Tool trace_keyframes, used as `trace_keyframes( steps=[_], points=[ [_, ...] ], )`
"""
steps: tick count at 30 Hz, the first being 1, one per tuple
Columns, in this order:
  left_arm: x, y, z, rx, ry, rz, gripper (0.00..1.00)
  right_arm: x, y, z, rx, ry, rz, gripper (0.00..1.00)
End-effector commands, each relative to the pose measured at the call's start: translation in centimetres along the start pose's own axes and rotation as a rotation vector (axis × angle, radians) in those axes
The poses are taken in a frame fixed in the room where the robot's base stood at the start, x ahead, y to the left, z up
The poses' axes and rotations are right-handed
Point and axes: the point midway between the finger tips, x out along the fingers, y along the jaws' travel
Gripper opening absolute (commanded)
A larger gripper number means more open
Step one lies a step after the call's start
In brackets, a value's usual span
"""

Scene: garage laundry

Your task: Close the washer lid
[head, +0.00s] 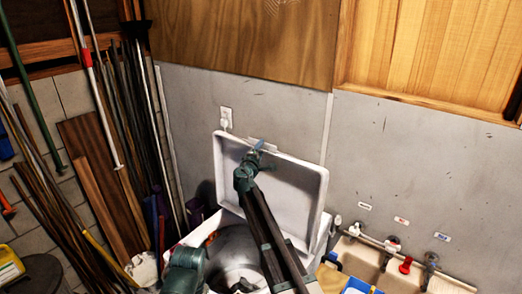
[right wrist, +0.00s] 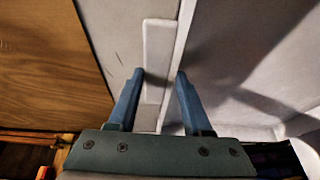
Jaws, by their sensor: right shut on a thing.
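The washer (head: 208,229) is white and stands against the grey wall, with its metal drum showing. Its white lid (head: 292,190) is open and stands nearly upright at the back. My right gripper (head: 259,146) is at the lid's top edge, left of its middle, and is shut on the lid. In the right wrist view, the two blue fingers (right wrist: 157,76) stand on either side of the lid's edge (right wrist: 182,40), with a gap between them. My right arm hides part of the lid and the drum opening.
A sink (head: 372,257) with several taps is right of the washer. Poles and boards (head: 95,170) lean on the left wall. A wall outlet (head: 226,117) is behind the lid. Several items crowd the floor at left.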

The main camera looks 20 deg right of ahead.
Motion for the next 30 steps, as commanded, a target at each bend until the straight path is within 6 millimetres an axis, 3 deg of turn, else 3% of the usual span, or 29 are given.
trace_keyframes(
  steps=[14, 20, 30],
  points=[
    [1.5, 0.1, -0.1, -0.001, 0.001, 0.0, 0.0, -1.9, -0.6, -1.3, -0.027, 0.012, 0.042, 0.0],
    [4.3, 0.4, -0.3, -0.002, 0.002, 0.0, 0.0, -5.3, -2.1, -2.6, -0.056, 0.015, 0.113, 0.0],
    [11.7, 1.1, -0.7, 0.009, 0.002, -0.002, 0.0, -12.8, -5.8, -5.6, -0.132, 0.015, 0.302, 0.0]
  ],
)
